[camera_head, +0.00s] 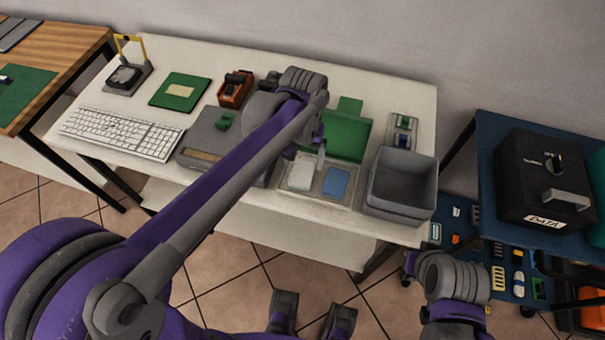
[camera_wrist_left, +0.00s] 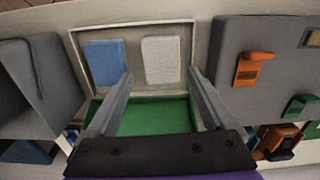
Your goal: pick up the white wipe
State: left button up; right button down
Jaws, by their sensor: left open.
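The white wipe (camera_head: 302,170) lies flat in a shallow light tray (camera_head: 318,202), left of a blue wipe (camera_head: 337,182). In the left wrist view the white wipe (camera_wrist_left: 161,60) is at the upper middle, beside the blue wipe (camera_wrist_left: 105,63). My left gripper (camera_head: 318,157) is above the back of the tray, open and empty. In the left wrist view its fingers (camera_wrist_left: 160,82) are spread wide, with the white wipe showing beyond and between their tips. Whether they touch anything is unclear. My right gripper (camera_head: 412,265) is low at the lower right, its fingers mostly hidden.
A green lid (camera_head: 347,135) stands behind the tray. A grey bin (camera_head: 401,185) is close on the right; a grey case (camera_head: 215,145) is on the left under my arm. A keyboard (camera_head: 122,134) lies farther left. A black safe (camera_head: 540,180) stands on a blue table.

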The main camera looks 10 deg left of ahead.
aim_at(302, 172)
pick_arm(q)
notch_tip(302, 172, down, 6)
jog(key=shift+w+a+r, duration=0.1)
jog(key=shift+a+r, duration=0.05)
jog(key=shift+r, duration=0.05)
jog(key=c, duration=1.1)
jog(key=shift+r, duration=0.1)
notch_tip(302, 172, up, 10)
jog(key=shift+f+p, duration=0.1)
jog(key=shift+p, duration=0.25)
jog(key=o, duration=0.7)
jog(key=c, duration=0.6)
